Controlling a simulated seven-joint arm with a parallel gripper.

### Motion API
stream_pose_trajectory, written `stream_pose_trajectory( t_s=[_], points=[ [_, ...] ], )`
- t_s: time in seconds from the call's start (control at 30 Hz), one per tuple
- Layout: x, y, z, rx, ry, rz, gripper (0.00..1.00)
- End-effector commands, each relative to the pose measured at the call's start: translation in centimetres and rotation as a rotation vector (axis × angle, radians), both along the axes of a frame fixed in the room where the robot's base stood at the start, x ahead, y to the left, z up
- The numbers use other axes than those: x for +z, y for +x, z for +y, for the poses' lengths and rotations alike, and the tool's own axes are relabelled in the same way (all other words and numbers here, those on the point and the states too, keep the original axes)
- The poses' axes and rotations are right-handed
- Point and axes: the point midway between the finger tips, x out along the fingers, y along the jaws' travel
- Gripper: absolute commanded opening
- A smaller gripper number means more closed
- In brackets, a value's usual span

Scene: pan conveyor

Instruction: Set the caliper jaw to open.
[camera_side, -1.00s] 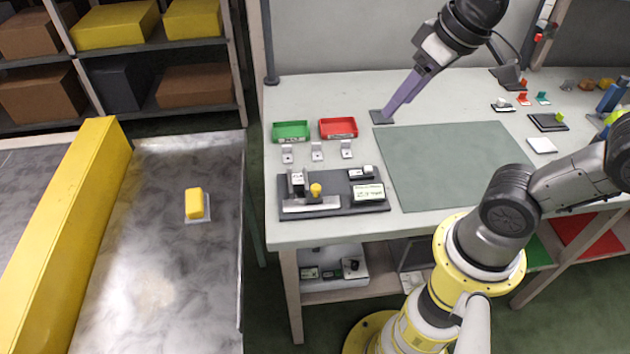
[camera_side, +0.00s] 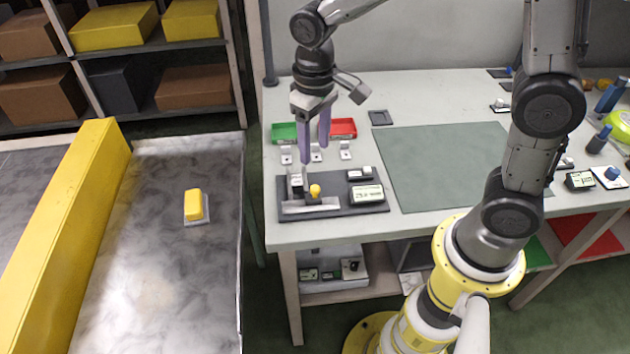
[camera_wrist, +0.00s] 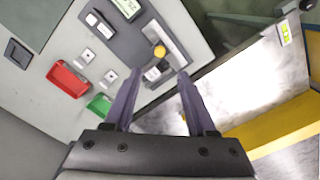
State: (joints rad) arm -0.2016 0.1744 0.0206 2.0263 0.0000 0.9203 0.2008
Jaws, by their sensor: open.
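The caliper, a grey bar (camera_side: 310,208) with a yellow knob (camera_side: 315,190) and an upright black-and-white block (camera_side: 296,184), sits on a dark board (camera_side: 340,209) at the table's left front. The knob stands just right of the block; whether the jaw is open I cannot tell. In the wrist view the knob (camera_wrist: 159,51) and block (camera_wrist: 152,74) show ahead of the fingertips. My gripper (camera_side: 314,152) points down, open and empty, above and behind the caliper. Its two purple fingers also show in the wrist view (camera_wrist: 160,82), apart with nothing between them.
A green bin (camera_side: 283,132) and a red bin (camera_side: 343,128) stand behind the board, with small white brackets (camera_side: 345,150) in front. A label display (camera_side: 366,193) is on the board's right. A green mat (camera_side: 450,165) is clear. A conveyor (camera_side: 160,270) carries a yellow block (camera_side: 194,205).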

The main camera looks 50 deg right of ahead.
Motion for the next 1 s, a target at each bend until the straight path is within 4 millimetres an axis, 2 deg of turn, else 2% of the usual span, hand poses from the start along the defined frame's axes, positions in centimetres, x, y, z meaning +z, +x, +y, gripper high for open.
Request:
stream_pose_trajectory(
  t_s=[0.03, 0.3, 0.5, 0.7, 1.0],
  points=[
    [-1.1, -0.1, 0.0, 0.0, -0.002, 0.007, 0.57],
    [-6.4, -0.1, -0.1, -0.001, -0.001, 0.006, 0.57],
    [-9.4, -0.1, -0.1, -0.001, -0.001, 0.004, 0.57],
    [-10.7, -0.1, -0.1, -0.001, 0.0, 0.002, 0.57],
    [-10.8, 0.0, 0.0, -0.001, 0.0, 0.0, 0.57]
  ],
)
